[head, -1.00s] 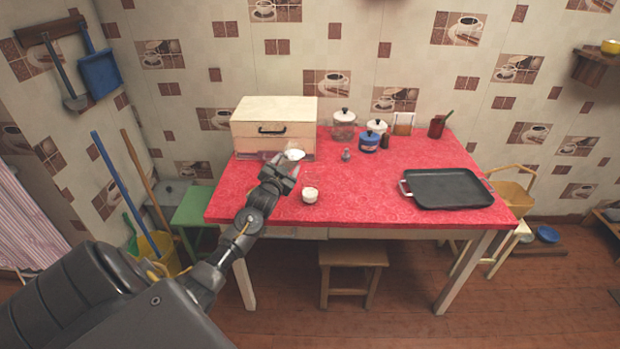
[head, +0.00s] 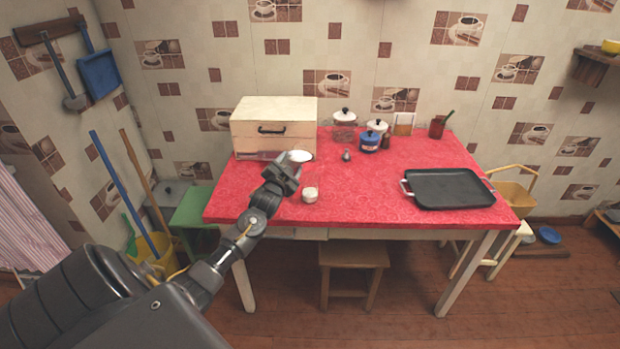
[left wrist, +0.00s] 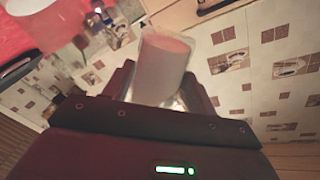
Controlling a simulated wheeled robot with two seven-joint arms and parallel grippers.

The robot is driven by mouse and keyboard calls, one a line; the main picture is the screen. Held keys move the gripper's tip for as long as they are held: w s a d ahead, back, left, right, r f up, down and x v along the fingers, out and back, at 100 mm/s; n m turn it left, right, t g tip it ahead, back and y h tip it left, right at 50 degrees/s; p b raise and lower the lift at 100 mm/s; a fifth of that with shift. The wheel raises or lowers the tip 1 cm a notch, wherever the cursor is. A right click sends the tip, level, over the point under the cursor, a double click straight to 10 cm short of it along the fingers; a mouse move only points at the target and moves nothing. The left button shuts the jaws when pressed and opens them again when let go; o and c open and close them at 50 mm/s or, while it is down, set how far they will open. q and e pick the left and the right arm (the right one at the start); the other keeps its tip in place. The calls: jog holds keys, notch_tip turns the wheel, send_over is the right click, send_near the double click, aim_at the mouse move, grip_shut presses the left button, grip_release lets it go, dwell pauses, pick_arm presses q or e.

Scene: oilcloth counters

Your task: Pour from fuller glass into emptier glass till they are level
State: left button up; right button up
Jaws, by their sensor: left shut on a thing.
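My left gripper (head: 284,176) is shut on a clear glass with white liquid (head: 301,156), above the left part of the red table. In the left wrist view the held glass (left wrist: 164,66) stands out between the fingers, with pale liquid filling much of it. The second glass (head: 310,193) stands upright on the table just right of and nearer than the gripper, with white liquid in its lower part. The two glasses are apart. No stream between them can be made out. My right gripper is not in view.
The red table (head: 365,205) holds a cream cabinet (head: 273,128) behind the gripper, a small grey object (head: 346,155), a blue pot (head: 369,142) and jars at the back. A black tray (head: 448,188) lies at the right. The front middle is clear.

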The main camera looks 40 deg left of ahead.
pick_arm(q)
jog(key=shift+r, duration=0.2)
jog(key=shift+w+d+m, duration=0.15)
jog(key=shift+d+m, duration=0.15)
jog(key=shift+d, duration=0.2)
dwell(0.9)
jog(key=shift+d+m, duration=0.15)
jog(key=shift+m, duration=0.25)
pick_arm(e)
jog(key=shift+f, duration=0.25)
pick_arm(q)
jog(key=shift+b, duration=0.45)
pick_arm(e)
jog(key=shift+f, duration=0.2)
pick_arm(q)
jog(key=shift+a, duration=0.25)
jog(key=shift+a, duration=0.1)
jog(key=shift+f+m, duration=0.1)
jog(key=shift+m, duration=0.2)
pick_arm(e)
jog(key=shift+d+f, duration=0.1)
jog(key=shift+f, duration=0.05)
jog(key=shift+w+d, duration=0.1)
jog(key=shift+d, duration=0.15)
pick_arm(q)
jog(key=shift+a, duration=0.1)
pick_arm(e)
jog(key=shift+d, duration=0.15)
